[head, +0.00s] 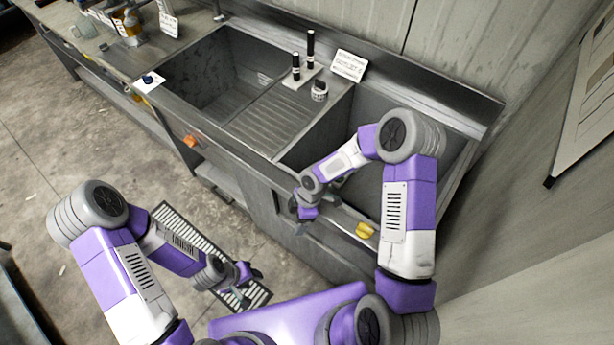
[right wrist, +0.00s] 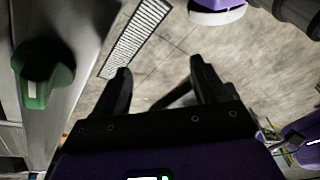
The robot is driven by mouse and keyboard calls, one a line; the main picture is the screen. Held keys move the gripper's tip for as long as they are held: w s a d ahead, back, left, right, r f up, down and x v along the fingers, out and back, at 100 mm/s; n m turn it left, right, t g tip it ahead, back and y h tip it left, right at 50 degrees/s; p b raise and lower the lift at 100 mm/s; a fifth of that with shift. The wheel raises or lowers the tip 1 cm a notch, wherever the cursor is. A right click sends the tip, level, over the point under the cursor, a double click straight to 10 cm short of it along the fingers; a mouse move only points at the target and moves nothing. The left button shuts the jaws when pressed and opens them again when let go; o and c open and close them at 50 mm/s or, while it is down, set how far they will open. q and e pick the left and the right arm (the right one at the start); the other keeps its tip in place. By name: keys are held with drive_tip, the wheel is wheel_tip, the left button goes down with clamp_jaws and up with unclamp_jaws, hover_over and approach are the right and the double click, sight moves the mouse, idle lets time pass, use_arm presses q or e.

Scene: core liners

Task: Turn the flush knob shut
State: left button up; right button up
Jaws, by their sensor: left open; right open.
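Several knobs are in view; I cannot read which is the flush knob. An orange knob (head: 190,141) and a yellow knob (head: 364,230) sit on the sink's front panel. A green knob (right wrist: 45,75) shows on a metal panel at the left of the right wrist view, beside my right gripper (right wrist: 160,76) and apart from it. In the head view I cannot make it out. My right gripper (head: 301,215) is open and empty in front of the sink, between the orange and yellow knobs. My left gripper (head: 246,284) is open and empty, low over the floor.
The steel sink (head: 273,113) has basins and a ribbed drainboard. Black cylinders (head: 296,66) and a printed card (head: 349,65) stand at its back. A blue knob (head: 147,79) lies on a white card. A floor grate (head: 178,226) is below. A wall closes the right side.

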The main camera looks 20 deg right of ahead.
drive_tip(key=w+d+r+n+h+p, duration=0.1)
drive_tip(key=w+r+n, duration=0.1)
drive_tip(key=r, duration=0.1)
drive_tip(key=w+d+r+n+h+p, duration=0.1)
drive_tip(key=w+d+r+n, duration=0.1)
drive_tip(key=w+r+n, duration=0.1)
drive_tip(key=w+d+r+n+h+p, duration=0.1)
drive_tip(key=w+r+n, duration=0.1)
drive_tip(key=w+r, duration=0.1)
drive_tip(key=shift+d+r+n+t, duration=0.15)
drive_tip(key=shift+d+n+t, duration=0.2)
drive_tip(key=shift+n+t, duration=0.05)
drive_tip(key=shift+d+n, duration=0.15)
drive_tip(key=shift+n, duration=0.15)
use_arm(q)
drive_tip(key=r, duration=0.5)
drive_tip(key=shift+w+p, duration=0.25)
drive_tip(key=shift+p, duration=0.15)
use_arm(e)
drive_tip(key=f, duration=0.7)
drive_tip(key=shift+w+f, duration=0.1)
drive_tip(key=shift+w, duration=0.1)
